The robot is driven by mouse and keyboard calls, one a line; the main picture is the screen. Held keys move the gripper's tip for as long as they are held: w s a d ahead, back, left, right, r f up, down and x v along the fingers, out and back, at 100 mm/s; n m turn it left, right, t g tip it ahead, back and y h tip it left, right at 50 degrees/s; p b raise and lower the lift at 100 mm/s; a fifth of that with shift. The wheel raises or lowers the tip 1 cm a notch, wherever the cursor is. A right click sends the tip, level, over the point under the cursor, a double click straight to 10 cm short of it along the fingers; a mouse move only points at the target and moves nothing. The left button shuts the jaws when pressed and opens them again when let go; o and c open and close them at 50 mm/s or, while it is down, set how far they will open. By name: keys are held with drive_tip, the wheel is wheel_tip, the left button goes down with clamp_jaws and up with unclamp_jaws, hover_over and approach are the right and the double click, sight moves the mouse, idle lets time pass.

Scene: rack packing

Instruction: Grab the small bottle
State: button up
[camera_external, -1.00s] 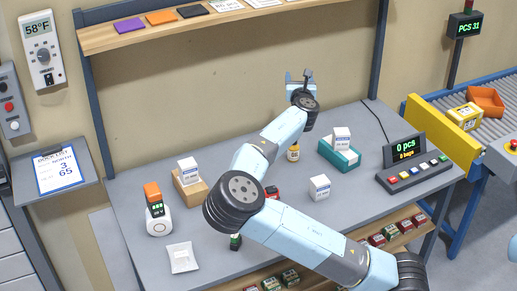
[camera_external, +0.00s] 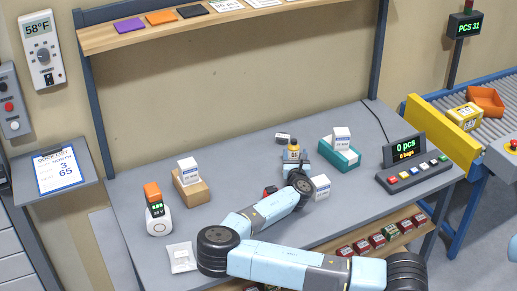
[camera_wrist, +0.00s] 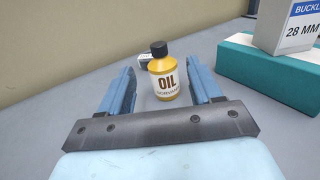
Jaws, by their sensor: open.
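The small bottle is yellow with a black cap and an OIL label, and stands upright on the grey table. In the wrist view the bottle (camera_wrist: 163,82) shows between the two blue fingers of my gripper (camera_wrist: 164,72), with a gap on each side. In the external view the bottle (camera_external: 293,152) stands just beyond my gripper (camera_external: 292,164), which is low over the table. My gripper is open and empty. The wrist view does not settle how deep the bottle sits between the fingers.
A teal tray (camera_external: 347,163) with a white box (camera_external: 341,136) stands right of the bottle. A small white box (camera_external: 283,138) lies behind it. Another white box (camera_external: 321,187) is near my wrist. A counter panel (camera_external: 413,174) is farther right.

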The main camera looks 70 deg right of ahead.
sight(294, 145)
drive_tip(key=shift+w+d+f, duration=0.1)
drive_tip(key=shift+d+f, duration=0.1)
drive_tip(key=shift+d, duration=0.05)
drive_tip(key=shift+x, duration=3.55)
drive_tip(key=shift+a, duration=0.1)
drive_tip(key=shift+c, duration=0.5)
drive_tip(key=c, duration=1)
